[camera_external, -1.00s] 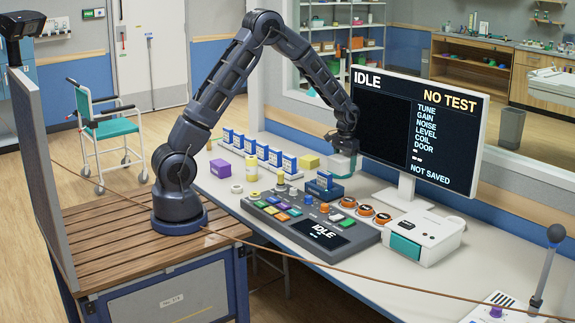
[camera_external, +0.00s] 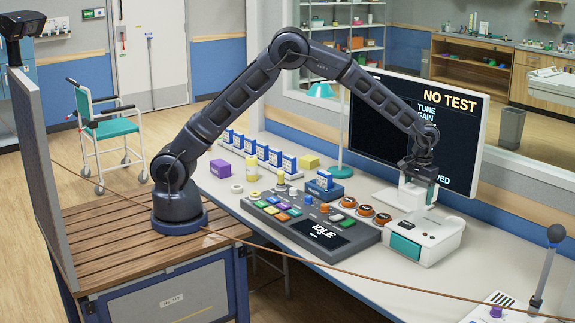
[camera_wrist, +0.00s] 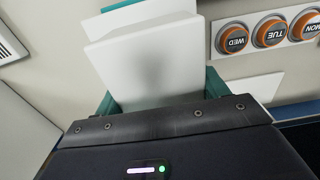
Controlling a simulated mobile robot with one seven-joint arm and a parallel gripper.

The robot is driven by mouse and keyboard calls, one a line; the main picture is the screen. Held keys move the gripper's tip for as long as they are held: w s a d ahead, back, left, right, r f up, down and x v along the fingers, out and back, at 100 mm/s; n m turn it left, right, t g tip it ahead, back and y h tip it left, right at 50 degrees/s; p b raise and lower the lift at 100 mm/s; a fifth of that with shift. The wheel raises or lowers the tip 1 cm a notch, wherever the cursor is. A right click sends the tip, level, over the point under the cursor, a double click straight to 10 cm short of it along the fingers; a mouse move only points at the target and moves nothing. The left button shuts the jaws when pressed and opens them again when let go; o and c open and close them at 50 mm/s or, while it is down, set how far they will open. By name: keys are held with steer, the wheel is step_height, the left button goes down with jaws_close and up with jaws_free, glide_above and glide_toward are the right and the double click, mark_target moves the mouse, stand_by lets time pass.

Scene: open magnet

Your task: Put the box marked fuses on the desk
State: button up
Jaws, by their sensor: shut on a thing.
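My gripper (camera_external: 420,190) is at the right of the desk (camera_external: 370,278), in front of the monitor and above a white device. It is shut on a plain white box (camera_external: 411,196), which fills the middle of the wrist view (camera_wrist: 150,62) between teal finger pads. No marking shows on the faces of this box that I can see, so I cannot tell whether it is the one marked fuses. The white device with a teal front (camera_external: 422,238) stands on the desk below; whether the held box touches it I cannot tell.
The monitor (camera_external: 375,125) stands close behind my gripper. A control console (camera_external: 300,215), orange round caps (camera_wrist: 268,32) and a teal lamp (camera_external: 341,170) are to the left. Several blue-white boxes (camera_external: 262,153) stand in a row farther back. The front right desk is mostly clear.

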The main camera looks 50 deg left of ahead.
steer(key=s+d+r, duration=0.2)
steer(key=s+d, duration=0.7)
steer(key=d, duration=0.4)
glide_above(432, 303)
step_height(432, 303, down, 19)
steer(key=shift+w, duration=0.1)
steer(key=shift+f, duration=0.15)
steer(key=o, duration=1.1)
steer(key=shift+c, duration=0.2)
step_height(432, 303, up, 12)
steer(key=shift+r, duration=0.2)
